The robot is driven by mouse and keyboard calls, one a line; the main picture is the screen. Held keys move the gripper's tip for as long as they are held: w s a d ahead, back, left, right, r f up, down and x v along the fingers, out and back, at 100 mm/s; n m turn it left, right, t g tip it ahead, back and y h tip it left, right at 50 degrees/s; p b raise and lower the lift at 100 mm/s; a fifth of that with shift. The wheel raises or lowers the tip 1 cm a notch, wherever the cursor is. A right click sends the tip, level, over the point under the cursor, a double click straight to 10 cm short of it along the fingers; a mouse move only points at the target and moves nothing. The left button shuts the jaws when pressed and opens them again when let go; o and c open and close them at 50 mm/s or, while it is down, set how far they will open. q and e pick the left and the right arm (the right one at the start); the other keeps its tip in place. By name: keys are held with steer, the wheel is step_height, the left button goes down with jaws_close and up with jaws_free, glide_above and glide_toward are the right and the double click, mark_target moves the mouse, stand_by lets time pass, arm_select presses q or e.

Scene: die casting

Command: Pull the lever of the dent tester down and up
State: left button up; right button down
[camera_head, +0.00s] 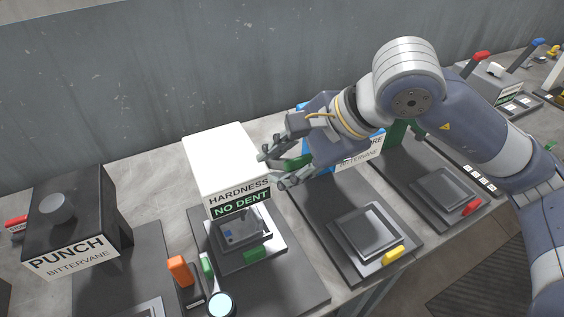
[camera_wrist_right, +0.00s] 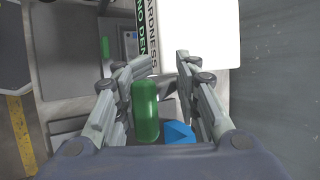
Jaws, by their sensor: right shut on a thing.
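The dent tester is the white box (camera_head: 225,160) labelled HARDNESS, with a green NO DENT display (camera_head: 240,203), in the middle of the head view. Its lever has a green handle (camera_head: 297,162) at the box's right side. My right gripper (camera_head: 270,166) is around this handle and shut on it, with its fingers pointing left towards the box. In the right wrist view the green handle (camera_wrist_right: 146,112) stands between the two fingers, close to the palm. The lever's lower part is hidden. A grey part with a blue mark (camera_head: 228,236) lies on the tester's plate. My left gripper is out of view.
The black PUNCH machine (camera_head: 75,215) stands left. An orange handle (camera_head: 179,270) and a lit round button (camera_head: 220,304) are in front. A blue machine is partly hidden behind my right arm; a plate with a yellow tab (camera_head: 393,256) lies in front of it. The grey wall (camera_head: 200,70) is behind.

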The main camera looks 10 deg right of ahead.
steer(key=shift+s+d+f, duration=0.1)
steer(key=shift+s+f, duration=0.25)
steer(key=shift+f, duration=0.25)
steer(key=c, duration=1.5)
jaws_free()
steer(key=shift+w, duration=0.1)
steer(key=shift+w+r, duration=0.15)
steer(key=shift+r, duration=0.15)
steer(key=v, duration=1.2)
steer(key=shift+c, duration=0.7)
